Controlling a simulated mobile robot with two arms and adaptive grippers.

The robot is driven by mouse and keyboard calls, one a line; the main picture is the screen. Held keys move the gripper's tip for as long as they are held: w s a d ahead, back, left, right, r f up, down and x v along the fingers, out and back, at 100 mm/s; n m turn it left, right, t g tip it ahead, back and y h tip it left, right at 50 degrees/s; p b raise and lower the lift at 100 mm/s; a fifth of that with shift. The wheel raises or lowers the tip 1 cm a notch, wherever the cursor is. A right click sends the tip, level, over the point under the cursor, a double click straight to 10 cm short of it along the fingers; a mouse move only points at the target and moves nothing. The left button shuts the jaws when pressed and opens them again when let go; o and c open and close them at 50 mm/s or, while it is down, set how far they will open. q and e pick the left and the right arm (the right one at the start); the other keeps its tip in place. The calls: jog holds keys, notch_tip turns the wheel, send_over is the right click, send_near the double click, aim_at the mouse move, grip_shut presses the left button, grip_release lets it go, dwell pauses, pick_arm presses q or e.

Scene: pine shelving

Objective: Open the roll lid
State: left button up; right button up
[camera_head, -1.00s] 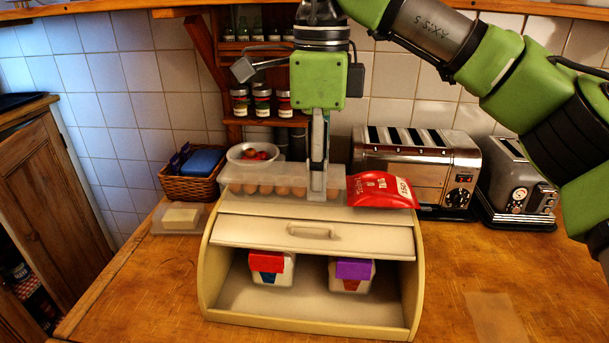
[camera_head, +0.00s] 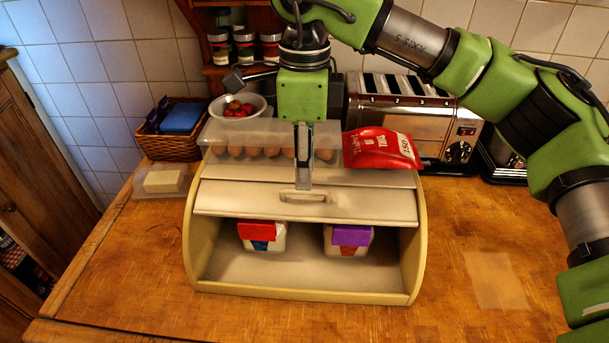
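The bread bin (camera_head: 414,262) stands on the wooden worktop, its front partly open. Its pale roll lid (camera_head: 245,201) is raised to the upper part, with a bar handle (camera_head: 303,197) near the middle. Two small packs show inside: one with a red top (camera_head: 258,232) and one with a purple top (camera_head: 350,236). My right gripper (camera_head: 303,186) points down, its fingertips right at the handle in the picture. I cannot tell whether they touch it. The fingers show nearly edge-on, so their gap is hidden. My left gripper is out of view.
An egg box (camera_head: 222,137) and a red packet (camera_head: 384,148) lie on top of the bin. A toaster (camera_head: 395,120) stands behind at right. A basket (camera_head: 172,147), a bowl of red fruit (camera_head: 257,105) and a butter dish (camera_head: 163,181) are at left. The worktop at right is mostly clear.

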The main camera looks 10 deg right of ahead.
notch_tip(320, 180, down, 2)
jog(key=shift+s+f, duration=0.1)
jog(key=shift+f, duration=0.5)
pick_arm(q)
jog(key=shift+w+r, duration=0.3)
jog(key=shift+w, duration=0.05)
pick_arm(e)
grip_shut()
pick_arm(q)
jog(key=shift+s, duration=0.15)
pick_arm(e)
jog(key=shift+r, duration=0.1)
